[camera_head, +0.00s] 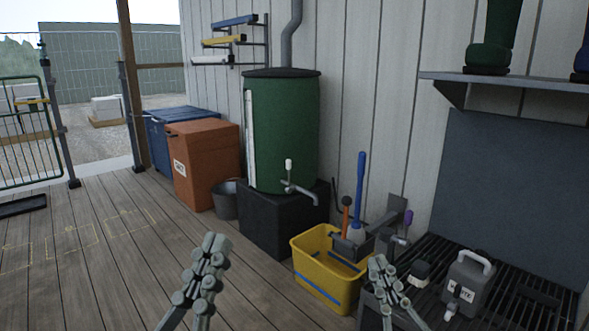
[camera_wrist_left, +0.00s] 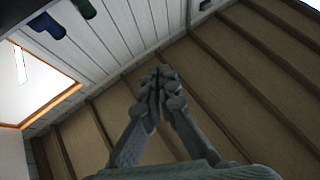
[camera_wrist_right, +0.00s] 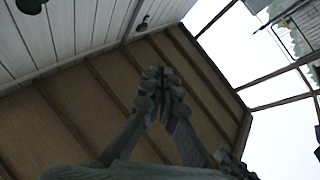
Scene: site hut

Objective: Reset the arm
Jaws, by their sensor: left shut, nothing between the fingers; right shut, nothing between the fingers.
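My left gripper (camera_head: 216,243) is at the bottom middle of the head view, pointing up, over the plank floor. Its fingers are closed together and empty; the left wrist view shows the same closed tips (camera_wrist_left: 158,80) against the ceiling. My right gripper (camera_head: 379,264) is at the bottom right of the head view, pointing up in front of the yellow bucket's right side. Its fingers are also closed and empty; the right wrist view shows the tips (camera_wrist_right: 160,78) against the ceiling. Most of both arms is out of the head view.
A yellow bucket (camera_head: 313,270) with brushes stands near my right gripper. Right of it, a slatted rack (camera_head: 536,294) bears a grey jug (camera_head: 468,281). Behind are a green barrel (camera_head: 282,130) on a black block, an orange bin (camera_head: 203,165) and a blue bin.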

